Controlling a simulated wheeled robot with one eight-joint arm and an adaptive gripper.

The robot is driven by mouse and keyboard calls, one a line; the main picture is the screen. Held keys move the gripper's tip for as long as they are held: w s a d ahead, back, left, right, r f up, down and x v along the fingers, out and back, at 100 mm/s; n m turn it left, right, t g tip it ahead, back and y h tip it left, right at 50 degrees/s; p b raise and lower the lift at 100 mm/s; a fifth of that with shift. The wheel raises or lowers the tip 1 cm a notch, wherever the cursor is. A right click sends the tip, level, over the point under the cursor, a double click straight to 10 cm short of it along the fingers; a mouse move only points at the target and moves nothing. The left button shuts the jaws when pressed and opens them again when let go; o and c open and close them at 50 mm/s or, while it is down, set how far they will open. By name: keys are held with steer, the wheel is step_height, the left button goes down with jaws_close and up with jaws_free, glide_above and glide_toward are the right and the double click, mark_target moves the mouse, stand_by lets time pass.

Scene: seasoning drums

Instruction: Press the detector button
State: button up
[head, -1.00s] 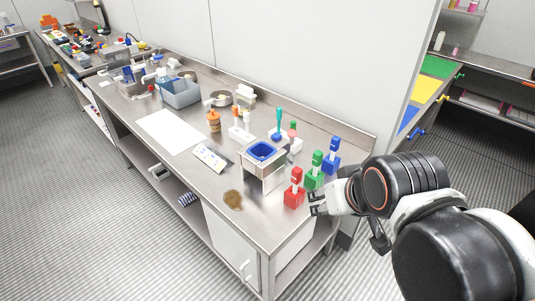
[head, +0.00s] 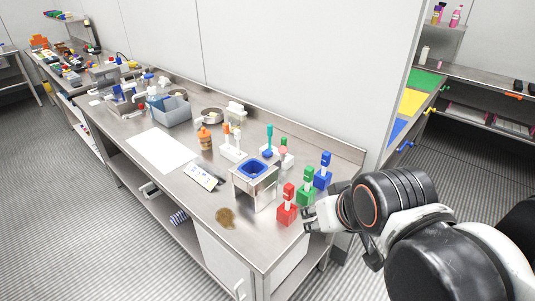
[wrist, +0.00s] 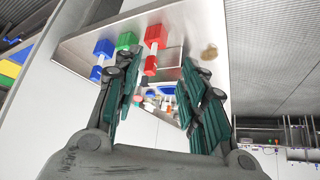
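I cannot pick out a detector button for certain. A clear-sided box with a blue square opening (head: 252,168) stands near the bench's right end. A red block (head: 287,214), a green block (head: 306,193) and a blue block (head: 322,178), each with an upright handle-like top, stand in a row to its right. The red (wrist: 155,37), green (wrist: 126,41) and blue (wrist: 104,48) ones also show in the wrist view. My gripper (head: 308,217) is just right of the red block; contact cannot be told. Its fingers (wrist: 160,92) are apart, with nothing held.
The steel bench (head: 190,200) carries white paper (head: 162,148), an orange bottle (head: 205,139), a grey bin (head: 170,109) and a brown patch (head: 226,217). A wall (head: 290,65) runs behind it. A second bench with coloured panels (head: 411,101) is at right. Striped floor lies in front.

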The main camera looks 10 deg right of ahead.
jaws_close()
stand_by(1.1)
